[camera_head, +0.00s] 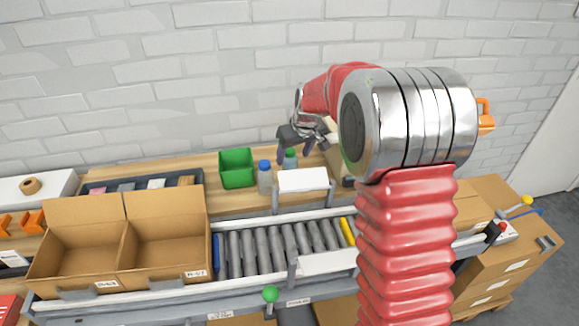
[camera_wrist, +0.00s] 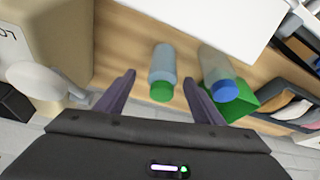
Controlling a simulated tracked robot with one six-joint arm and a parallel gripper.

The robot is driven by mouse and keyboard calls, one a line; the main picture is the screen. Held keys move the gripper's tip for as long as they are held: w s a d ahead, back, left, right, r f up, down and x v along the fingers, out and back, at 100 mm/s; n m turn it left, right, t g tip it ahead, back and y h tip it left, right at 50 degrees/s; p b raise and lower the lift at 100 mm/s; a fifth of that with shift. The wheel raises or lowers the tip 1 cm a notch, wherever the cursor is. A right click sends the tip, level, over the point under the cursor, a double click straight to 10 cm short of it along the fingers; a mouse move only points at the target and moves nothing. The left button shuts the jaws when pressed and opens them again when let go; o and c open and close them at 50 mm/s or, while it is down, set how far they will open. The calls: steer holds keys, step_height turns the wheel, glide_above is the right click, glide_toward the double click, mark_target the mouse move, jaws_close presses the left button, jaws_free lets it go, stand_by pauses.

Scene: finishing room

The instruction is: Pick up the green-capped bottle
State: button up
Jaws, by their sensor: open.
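The green-capped bottle (camera_head: 290,158) stands on the wooden shelf behind the roller conveyor. In the wrist view the green-capped bottle (camera_wrist: 162,75) lies between my two open fingers, with its cap toward my palm. A similar blue-capped bottle (camera_head: 265,177) stands just left of it in the head view. In the wrist view the blue-capped bottle (camera_wrist: 217,75) is just outside my right-hand finger. My gripper (camera_head: 296,156) is open and empty, above and around the green-capped bottle's top in the head view. In the wrist view my gripper (camera_wrist: 158,78) shows no contact with it that I can make out.
A green bin (camera_head: 237,169) stands left of the bottles. A white panel (camera_head: 303,180) stands in front of them. A beige box (camera_wrist: 45,45) is close on the other side. A divided cardboard box (camera_head: 120,278) sits at the conveyor's left end.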

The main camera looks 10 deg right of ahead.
mark_target(289, 162)
steer(key=shift+f, duration=0.1)
steer(key=shift+x, duration=2.55)
steer(key=shift+a, duration=0.2)
steer(key=shift+c, duration=0.3)
steer(key=c, duration=1.3)
steer(key=shift+r, duration=0.2)
step_height(289, 162, up, 18)
steer(key=shift+f, duration=0.1)
